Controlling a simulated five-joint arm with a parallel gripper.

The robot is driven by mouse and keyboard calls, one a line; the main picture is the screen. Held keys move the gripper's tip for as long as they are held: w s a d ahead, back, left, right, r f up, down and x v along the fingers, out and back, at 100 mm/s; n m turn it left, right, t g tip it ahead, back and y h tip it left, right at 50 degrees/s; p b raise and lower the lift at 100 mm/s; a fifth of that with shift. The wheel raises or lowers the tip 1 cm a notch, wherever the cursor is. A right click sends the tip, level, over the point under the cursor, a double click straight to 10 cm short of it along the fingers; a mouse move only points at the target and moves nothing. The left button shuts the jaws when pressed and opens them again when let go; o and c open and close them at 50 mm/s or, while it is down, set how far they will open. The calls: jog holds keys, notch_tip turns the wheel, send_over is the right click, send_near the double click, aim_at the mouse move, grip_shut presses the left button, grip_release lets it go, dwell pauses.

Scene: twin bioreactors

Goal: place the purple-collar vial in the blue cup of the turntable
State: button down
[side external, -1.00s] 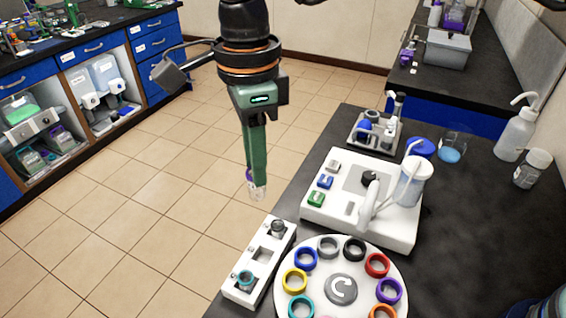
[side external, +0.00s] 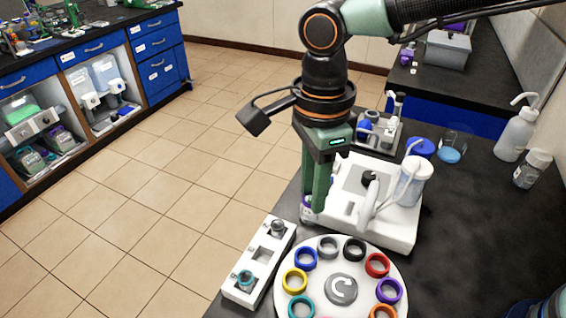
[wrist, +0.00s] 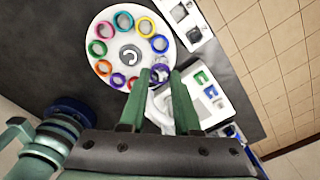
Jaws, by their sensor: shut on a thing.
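My gripper (side external: 314,208) is shut on the clear purple-collar vial (side external: 306,211) and holds it upright in the air, up and behind the turntable in the side view. In the wrist view the vial (wrist: 160,73) shows between my fingertips, partly hidden, over the turntable's rim. The white round turntable (side external: 340,264) carries a ring of coloured cups. Its blue cup (side external: 306,259) is on the upper left of the ring, between the yellow and grey cups, and looks empty. The blue cup also shows in the wrist view (wrist: 160,43), just beyond my fingertips.
A white rack (side external: 256,267) stands left of the turntable, with a teal-collar vial (side external: 245,278) and a grey-topped item (side external: 278,227). A white device (side external: 400,228) with a clear vessel (side external: 412,185) stands behind the turntable, close to my gripper.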

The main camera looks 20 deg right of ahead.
notch_tip(320, 180, down, 13)
jog(key=shift+r, duration=0.15)
dwell(0.5)
jog(key=c, duration=0.6)
grip_release()
